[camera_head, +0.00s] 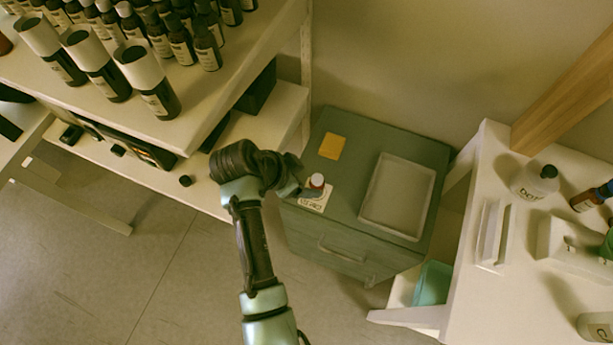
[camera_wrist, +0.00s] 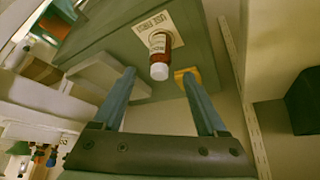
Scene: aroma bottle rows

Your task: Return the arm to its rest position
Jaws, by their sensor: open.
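My arm reaches up from the bottom of the head view, and my gripper (camera_head: 292,186) is by the left edge of a grey-green cabinet (camera_head: 362,143). In the wrist view my gripper (camera_wrist: 158,75) has its two fingers wide apart, with nothing held between them. A small brown bottle (camera_head: 317,182) with a white cap stands on a white printed card (camera_head: 306,202) on the cabinet top. In the wrist view the bottle (camera_wrist: 159,43) appears beyond and between the fingertips, apart from both.
A shallow pale tray (camera_head: 398,196) and a yellow square (camera_head: 333,146) lie on the cabinet. A shelf (camera_head: 215,100) with several dark bottles stands at upper left. A white table (camera_head: 475,300) with bottles is at right. Open floor (camera_head: 110,270) is at lower left.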

